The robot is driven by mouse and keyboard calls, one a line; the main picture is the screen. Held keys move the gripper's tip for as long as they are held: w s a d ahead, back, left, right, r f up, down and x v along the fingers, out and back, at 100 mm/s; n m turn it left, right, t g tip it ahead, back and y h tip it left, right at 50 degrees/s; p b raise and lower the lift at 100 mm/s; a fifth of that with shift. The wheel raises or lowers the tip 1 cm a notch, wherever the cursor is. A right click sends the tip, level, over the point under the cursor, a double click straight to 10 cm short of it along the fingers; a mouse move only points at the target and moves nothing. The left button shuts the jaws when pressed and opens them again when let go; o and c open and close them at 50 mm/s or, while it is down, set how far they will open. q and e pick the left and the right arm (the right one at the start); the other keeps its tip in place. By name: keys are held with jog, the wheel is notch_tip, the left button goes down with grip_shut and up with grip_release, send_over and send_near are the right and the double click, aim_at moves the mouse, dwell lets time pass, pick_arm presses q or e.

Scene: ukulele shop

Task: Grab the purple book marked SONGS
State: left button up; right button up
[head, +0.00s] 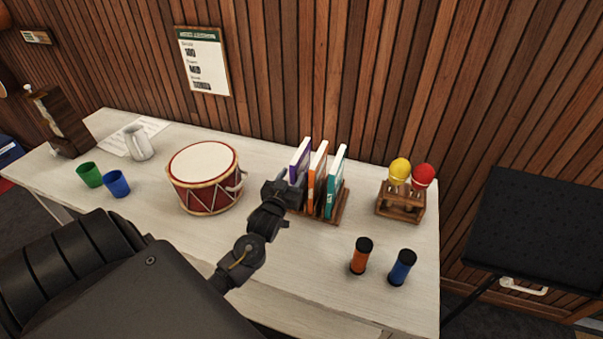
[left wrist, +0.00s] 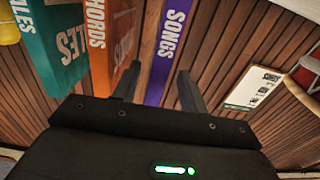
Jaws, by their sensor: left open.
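The purple book (head: 300,160) stands upright at the left end of a wooden rack (head: 343,207) in the head view. Its spine reads SONGS in the left wrist view (left wrist: 168,50). An orange book (head: 317,172) and a teal book (head: 336,180) stand to its right. My left gripper (head: 287,188) is at the near left of the purple book. In the left wrist view my left gripper (left wrist: 159,75) is open, and the purple spine shows between its two fingers. I cannot tell whether the fingers touch it. My right gripper is not in view.
A red drum (head: 205,195) stands just left of my gripper. A maraca holder (head: 400,208) is right of the rack. Orange (head: 361,256) and blue (head: 402,267) cylinders stand in front at the right. The wooden wall is close behind the table (head: 320,270).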

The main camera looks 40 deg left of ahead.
aim_at(298, 167)
pick_arm(q)
jog(key=shift+w+a+r+p, duration=0.1)
jog(key=shift+w+r+p, duration=0.15)
jog(key=shift+w+p, duration=0.1)
jog(key=p+x, duration=0.1)
jog(key=x, duration=0.2)
jog(key=shift+w+f, duration=0.1)
jog(key=shift+w, duration=0.3)
jog(key=shift+w+a+f, duration=0.1)
jog(key=shift+w+f, duration=0.05)
jog(key=shift+w, duration=0.25)
jog(key=shift+s, duration=0.1)
grip_shut()
